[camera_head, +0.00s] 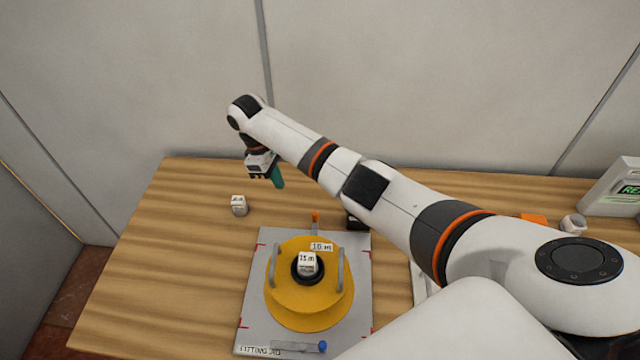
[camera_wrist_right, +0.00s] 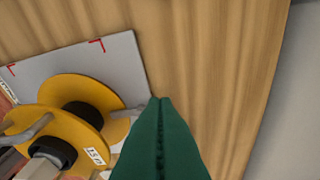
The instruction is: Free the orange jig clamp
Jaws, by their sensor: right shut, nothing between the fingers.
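The orange jig clamp shows as a small upright orange piece (camera_head: 315,216) at the back edge of the grey fitting jig plate (camera_head: 258,300). My left gripper is not in view.
A small white block (camera_head: 239,206) stands left of the jig. A grey bar with a blue knob (camera_head: 322,345) is at the jig's front. My right arm crosses above the table's right side.

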